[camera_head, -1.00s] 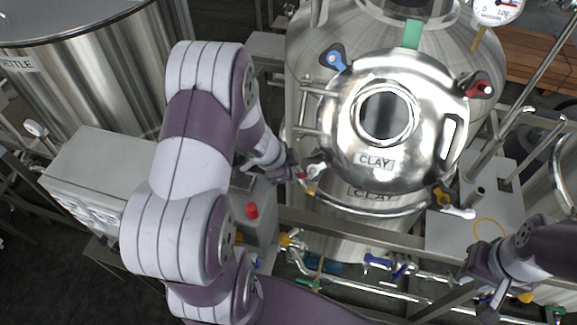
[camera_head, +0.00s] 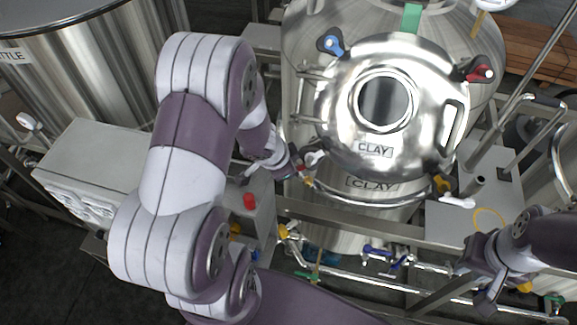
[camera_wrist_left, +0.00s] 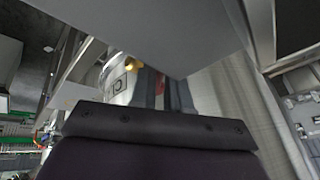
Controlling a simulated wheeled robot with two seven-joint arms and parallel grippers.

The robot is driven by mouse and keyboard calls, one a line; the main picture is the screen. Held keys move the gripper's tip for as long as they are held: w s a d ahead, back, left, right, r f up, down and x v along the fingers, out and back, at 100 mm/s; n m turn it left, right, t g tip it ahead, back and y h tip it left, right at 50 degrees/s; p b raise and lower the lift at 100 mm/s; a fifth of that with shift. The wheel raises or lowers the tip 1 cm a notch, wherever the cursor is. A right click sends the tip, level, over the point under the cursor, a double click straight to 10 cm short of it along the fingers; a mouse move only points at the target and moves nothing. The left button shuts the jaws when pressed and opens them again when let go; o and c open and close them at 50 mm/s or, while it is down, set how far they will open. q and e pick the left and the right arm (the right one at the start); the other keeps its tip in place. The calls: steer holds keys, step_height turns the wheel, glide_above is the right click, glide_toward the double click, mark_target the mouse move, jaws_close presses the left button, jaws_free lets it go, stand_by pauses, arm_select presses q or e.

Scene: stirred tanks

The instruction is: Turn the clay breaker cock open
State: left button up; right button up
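The clay tank (camera_head: 303,60) stands upright with a round steel lid (camera_head: 345,120) labelled CLAY. My right gripper (camera_head: 476,282) is open and empty at the lower right.
The lid carries a blue-handled clamp (camera_head: 330,41), a red-handled one (camera_head: 478,71) and a yellow one (camera_head: 441,184). A grey cabinet (camera_head: 95,150) and a red button (camera_head: 250,201) are at the left. Pipes with blue valves (camera_head: 385,254) run below the tank.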

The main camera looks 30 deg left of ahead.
arm_select(q)
steer(key=o, duration=0.4)
steer(key=shift+s+f, duration=0.15)
steer(key=shift+f, duration=0.05)
steer(key=shift+w, duration=0.2)
steer(key=shift+p+v, duration=1.2)
steer(key=shift+v, duration=5.2)
steer(key=shift+d, duration=0.1)
